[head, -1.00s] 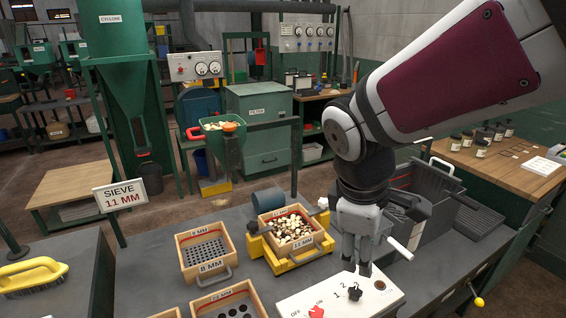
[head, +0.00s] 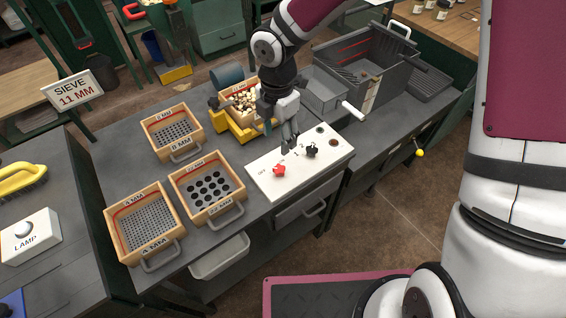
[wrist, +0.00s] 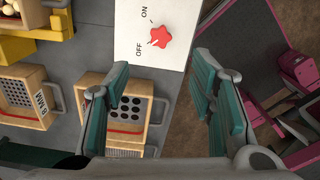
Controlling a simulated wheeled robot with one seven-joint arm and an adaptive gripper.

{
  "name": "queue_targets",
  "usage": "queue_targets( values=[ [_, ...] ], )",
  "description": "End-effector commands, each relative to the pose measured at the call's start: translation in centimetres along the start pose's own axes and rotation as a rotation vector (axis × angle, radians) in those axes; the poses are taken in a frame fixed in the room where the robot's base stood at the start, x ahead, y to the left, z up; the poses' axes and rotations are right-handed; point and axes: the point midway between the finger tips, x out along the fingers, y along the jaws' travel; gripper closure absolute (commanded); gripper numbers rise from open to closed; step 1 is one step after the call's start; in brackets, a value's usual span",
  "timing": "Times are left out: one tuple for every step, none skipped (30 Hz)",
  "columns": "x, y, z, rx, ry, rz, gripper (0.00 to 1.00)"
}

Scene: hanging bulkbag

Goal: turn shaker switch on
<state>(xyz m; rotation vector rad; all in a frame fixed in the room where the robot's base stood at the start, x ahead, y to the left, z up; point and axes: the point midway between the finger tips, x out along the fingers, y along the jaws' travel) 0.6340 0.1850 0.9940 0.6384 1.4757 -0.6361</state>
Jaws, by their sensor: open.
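The white switch panel (head: 312,160) lies on the grey bench. It carries a red star-shaped knob (head: 279,170), which also shows in the wrist view (wrist: 160,37) beside the ON and OFF marks. The red knob's pointer end faces between the marks, nearer OFF as far as I can tell. A black knob (head: 311,151) and a dark round part sit further right on the panel. My gripper (head: 290,143) hangs over the panel's back edge, pointing down, behind the red knob. In the wrist view my gripper (wrist: 160,100) has its fingers spread and empty, with the red knob beyond them.
A yellow shaker (head: 233,128) with a sieve of pale pieces stands behind the panel. Sieve boxes marked 8 MM (head: 171,133) and 22 MM (head: 207,188) sit left. A grey bin with a white handle (head: 353,111) stands right.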

Motion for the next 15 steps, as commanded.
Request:
queue_targets(
  values=[
    [0.7, -0.1, 0.0, 0.0, 0.001, -0.003, 0.5],
    [1.1, -0.1, -0.1, -0.001, 0.002, -0.003, 0.5],
    [1.8, -0.1, -0.1, -0.001, 0.002, -0.004, 0.5],
    [2.3, -0.1, -0.1, 0.0, 0.002, -0.005, 0.5],
    [2.9, -0.1, -0.1, 0.0, 0.002, -0.004, 0.5],
    [3.7, -0.1, -0.1, 0.0, 0.002, -0.005, 0.5],
    [4.3, -0.1, -0.1, 0.0, 0.002, -0.005, 0.5],
    [4.9, -0.1, -0.1, -0.001, 0.002, -0.005, 0.5],
    [5.7, -0.1, -0.1, 0.001, 0.002, -0.005, 0.5],
    [6.3, -0.1, -0.1, 0.0, 0.001, -0.004, 0.5],
    [6.9, -0.1, -0.2, 0.0, 0.002, -0.005, 0.5],
    [7.6, -0.2, -0.1, 0.001, 0.001, -0.005, 0.5],
    [8.2, -0.2, -0.2, 0.001, 0.002, -0.005, 0.5],
    [8.8, -0.2, -0.1, 0.0, 0.001, -0.005, 0.5],
    [9.4, -0.2, -0.1, 0.002, 0.001, -0.004, 0.5]
  ],
)
